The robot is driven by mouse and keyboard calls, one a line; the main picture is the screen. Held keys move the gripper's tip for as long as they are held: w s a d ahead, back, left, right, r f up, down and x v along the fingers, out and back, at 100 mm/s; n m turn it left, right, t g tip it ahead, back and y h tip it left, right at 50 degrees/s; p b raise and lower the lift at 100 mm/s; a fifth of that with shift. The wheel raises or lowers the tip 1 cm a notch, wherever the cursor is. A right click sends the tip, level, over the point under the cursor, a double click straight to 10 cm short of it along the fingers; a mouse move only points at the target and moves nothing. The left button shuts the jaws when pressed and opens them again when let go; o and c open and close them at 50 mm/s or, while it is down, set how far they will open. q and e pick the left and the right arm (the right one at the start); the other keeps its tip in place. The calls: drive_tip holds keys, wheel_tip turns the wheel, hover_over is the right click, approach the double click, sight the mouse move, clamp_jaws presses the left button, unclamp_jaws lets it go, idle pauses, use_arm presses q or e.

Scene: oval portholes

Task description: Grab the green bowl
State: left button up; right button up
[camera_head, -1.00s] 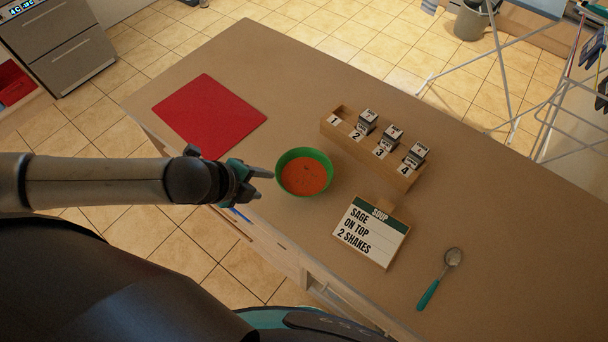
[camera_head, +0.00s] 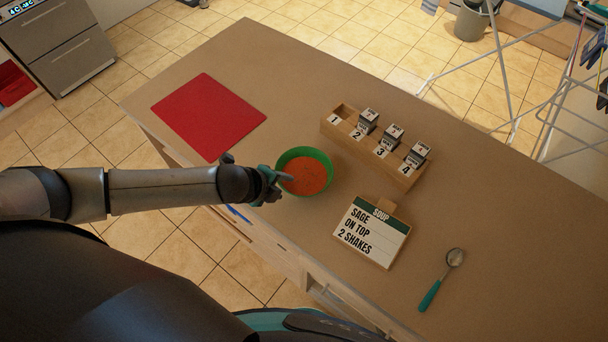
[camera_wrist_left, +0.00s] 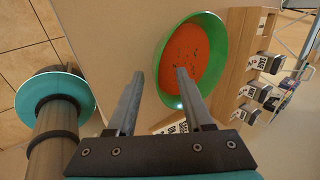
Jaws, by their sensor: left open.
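The green bowl (camera_head: 318,154) stands upright on the table near its front edge, filled with orange-red soup (camera_head: 308,176). It also shows in the left wrist view (camera_wrist_left: 216,30), with dark specks on the soup. My left gripper (camera_head: 286,186) is at the bowl's left side in the head view. In the left wrist view the left gripper (camera_wrist_left: 160,73) is open; one finger overlaps the bowl's inside and the other is outside its rim. Nothing is clamped. Whether a finger touches the rim I cannot tell. My right gripper is not in view.
A wooden rack (camera_head: 345,138) with numbered slots and several small shakers stands right of the bowl. A sign (camera_head: 371,232) reads "SOUP SAGE ON TOP 2 SHAKES". A teal-handled spoon (camera_head: 430,296) lies further right. A red mat (camera_head: 208,115) lies left. The table (camera_head: 500,230) has free room at right.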

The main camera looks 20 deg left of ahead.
sight(304, 177)
use_arm(q)
drive_tip(key=shift+s+x, duration=0.25)
drive_tip(key=shift+x, duration=1.85)
drive_tip(key=shift+f, duration=0.15)
clamp_jaws()
drive_tip(key=shift+w+d, duration=0.1)
